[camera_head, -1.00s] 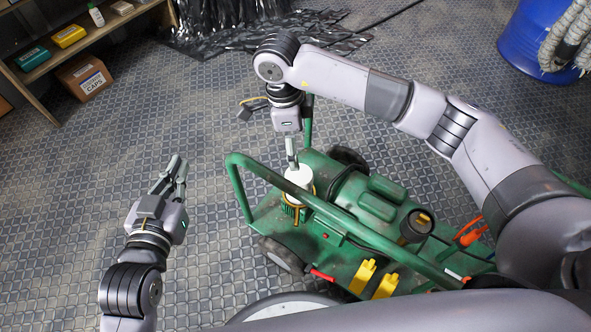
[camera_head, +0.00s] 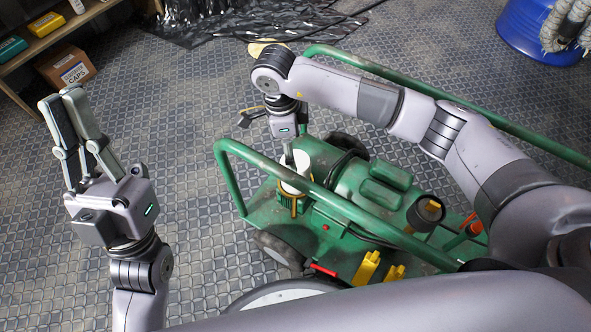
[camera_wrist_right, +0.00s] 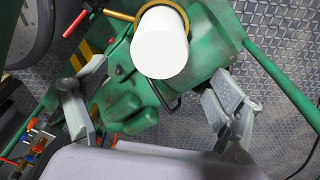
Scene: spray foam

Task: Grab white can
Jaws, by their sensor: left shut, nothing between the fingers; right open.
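The white can (camera_head: 294,172) sits upright in a holder ring on the green wheeled cart (camera_head: 262,205). It also shows in the right wrist view (camera_wrist_right: 160,45), inside a brass-coloured ring. My right gripper (camera_head: 289,160) is right above the can and partly covers it. In the right wrist view my right gripper (camera_wrist_right: 148,80) has its fingers spread wide, one to each side of the can, apart from it. My left gripper (camera_head: 62,98) is raised at the left, shut and empty, far from the can.
The cart's green tube handle (camera_head: 330,208) runs close in front of the can. Yellow clips (camera_head: 366,268) and a black cylinder (camera_head: 424,213) are on the cart. A shelf (camera_head: 65,33) stands top left, a blue barrel (camera_head: 535,30) top right. The floor left of the cart is clear.

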